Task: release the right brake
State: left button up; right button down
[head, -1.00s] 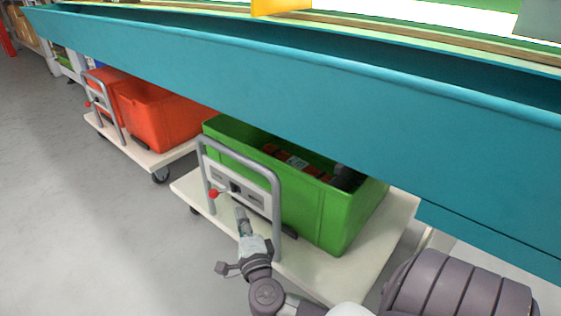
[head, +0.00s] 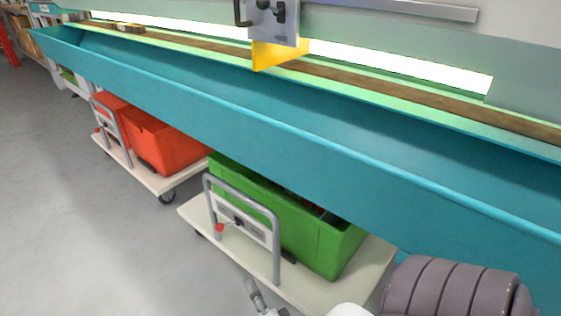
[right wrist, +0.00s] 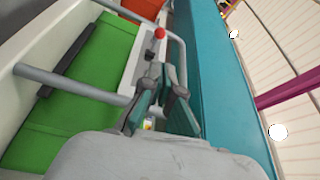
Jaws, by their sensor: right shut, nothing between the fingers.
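The right brake is a small lever with a red knob (head: 220,227) on the light panel of the grey tubular handle (head: 276,240) of the right trolley (head: 205,222). In the head view the knob points to the left of its dark pivot. The knob also shows in the right wrist view (right wrist: 160,33), beyond my fingertips. My right gripper (head: 249,287) is shut and empty, below and in front of the panel and apart from the knob. Its fingers show in the right wrist view (right wrist: 162,80). My left gripper is not in view.
A green crate (head: 318,250) stands on the right trolley. A second trolley (head: 138,168) with red-orange crates (head: 168,145) and a similar handle stands to the left. A long teal trough (head: 300,150) overhangs both. Grey floor (head: 80,220) is free at left.

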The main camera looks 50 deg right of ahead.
jog(key=s+a+f+n+g+y+p, duration=0.1)
jog(key=s+n+g+p, duration=0.4)
jog(key=p, duration=0.9)
jog(key=s+a+f+n+g+y+p, duration=0.2)
jog(key=s+a+n+g+y+p, duration=0.2)
jog(key=s+n+p, duration=0.5)
jog(key=shift+n+g+y+p, duration=0.8)
jog(key=shift+n+p, duration=0.7)
jog(key=shift+p, duration=1.8)
jog(key=shift+s, duration=0.1)
